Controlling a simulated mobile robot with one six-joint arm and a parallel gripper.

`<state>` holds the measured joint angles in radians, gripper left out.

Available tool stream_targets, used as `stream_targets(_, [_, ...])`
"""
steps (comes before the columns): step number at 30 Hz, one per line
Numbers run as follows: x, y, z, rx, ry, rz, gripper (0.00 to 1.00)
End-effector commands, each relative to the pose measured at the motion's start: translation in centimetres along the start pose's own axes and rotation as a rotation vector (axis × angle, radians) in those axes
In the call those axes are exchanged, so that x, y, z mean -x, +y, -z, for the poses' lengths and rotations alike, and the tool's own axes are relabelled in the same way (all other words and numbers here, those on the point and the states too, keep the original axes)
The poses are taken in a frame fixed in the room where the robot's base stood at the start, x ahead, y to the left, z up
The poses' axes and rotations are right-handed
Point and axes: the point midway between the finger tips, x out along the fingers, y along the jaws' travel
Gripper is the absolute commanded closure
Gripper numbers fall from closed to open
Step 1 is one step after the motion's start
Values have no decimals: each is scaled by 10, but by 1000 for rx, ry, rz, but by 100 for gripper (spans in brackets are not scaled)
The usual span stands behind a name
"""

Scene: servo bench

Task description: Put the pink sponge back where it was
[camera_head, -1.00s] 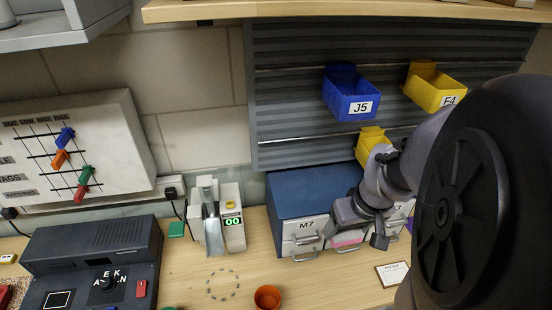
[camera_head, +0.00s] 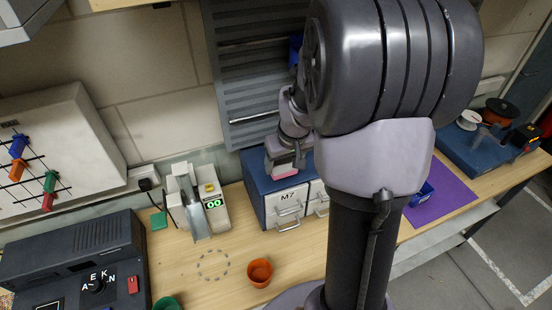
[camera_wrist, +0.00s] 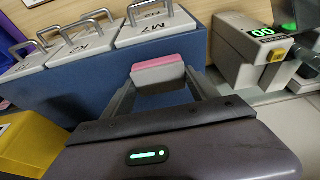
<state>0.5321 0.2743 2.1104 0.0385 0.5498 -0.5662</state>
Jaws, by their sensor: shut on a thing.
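The pink sponge (camera_wrist: 158,70), pink above a pale grey layer, is held between the two fingers of my gripper (camera_wrist: 162,84) in the wrist view. In the head view my gripper (camera_head: 285,158) is over the left part of the blue drawer cabinet (camera_head: 253,190), with the sponge's pink (camera_head: 285,172) showing at its tip. My gripper is shut on it. The cabinet's blue top lies behind and below the sponge in the wrist view; whether they touch I cannot tell. The drawer labelled M7 (camera_head: 286,198) is closed.
A yellow bin (camera_wrist: 35,140) is close by in the wrist view. A grey device with a green "00" display (camera_head: 214,208) stands left of the cabinet. An orange cup (camera_head: 260,272) is on the bench in front. A purple mat (camera_head: 450,199) lies to the right. My arm hides much of the middle.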

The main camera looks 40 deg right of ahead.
Motion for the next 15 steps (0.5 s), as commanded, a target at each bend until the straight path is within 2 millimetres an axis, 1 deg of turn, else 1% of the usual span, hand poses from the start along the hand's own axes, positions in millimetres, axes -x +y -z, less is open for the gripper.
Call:
stream_targets(1, [-12,0,-4,-1,-2,1,65])
stream_targets(2, [-14,0,-5,0,-1,1,65])
stream_targets(8, [-12,0,-4,0,1,0,65])
stream_targets(12, [-17,0,-6,0,1,0,65])
stream_targets(13, [-16,0,-5,0,0,0,29])
stream_targets(15, [-15,0,-5,0,0,0,15])
